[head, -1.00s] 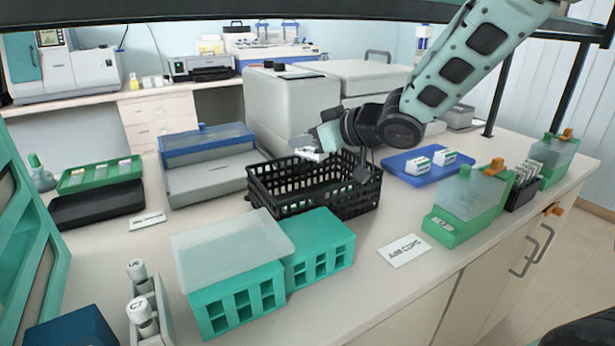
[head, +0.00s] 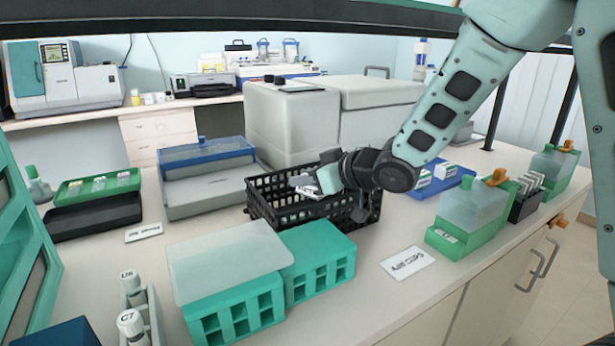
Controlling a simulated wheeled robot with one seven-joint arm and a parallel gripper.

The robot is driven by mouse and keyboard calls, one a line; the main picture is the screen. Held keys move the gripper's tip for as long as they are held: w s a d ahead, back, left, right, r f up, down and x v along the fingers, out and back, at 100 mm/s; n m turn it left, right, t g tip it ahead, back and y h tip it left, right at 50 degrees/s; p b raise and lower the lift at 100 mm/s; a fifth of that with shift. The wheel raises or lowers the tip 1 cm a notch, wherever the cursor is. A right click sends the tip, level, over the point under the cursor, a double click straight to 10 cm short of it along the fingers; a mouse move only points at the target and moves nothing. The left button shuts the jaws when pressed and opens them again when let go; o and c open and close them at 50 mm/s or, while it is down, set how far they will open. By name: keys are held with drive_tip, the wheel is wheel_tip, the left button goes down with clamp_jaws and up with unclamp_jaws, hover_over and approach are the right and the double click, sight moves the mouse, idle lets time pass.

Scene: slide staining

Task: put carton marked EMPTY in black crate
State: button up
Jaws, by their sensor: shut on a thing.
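The black crate (head: 272,219) is an open basket with slatted walls, standing in the middle of the bench. My gripper (head: 316,186) is over the crate's opening, low near its rim. It is shut on a small whitish carton (head: 304,187), which is mostly hidden by the fingers. I cannot read any mark on it. I cannot tell whether the carton touches the crate.
A blue tray (head: 462,188) with two white cartons (head: 424,176) lies right of the crate, partly behind my arm. Teal racks (head: 318,262) stand close in front. A grey box with a blue lid (head: 207,152) is at left, a large grey machine (head: 290,125) behind.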

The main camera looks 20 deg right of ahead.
drive_tip(key=shift+f, duration=0.3)
drive_tip(key=o, duration=0.9)
drive_tip(key=shift+o, duration=0.2)
drive_tip(key=shift+r, duration=0.15)
drive_tip(key=shift+r, duration=0.35)
drive_tip(key=p+v, duration=0.2)
drive_tip(key=v, duration=1)
drive_tip(key=shift+p, duration=0.35)
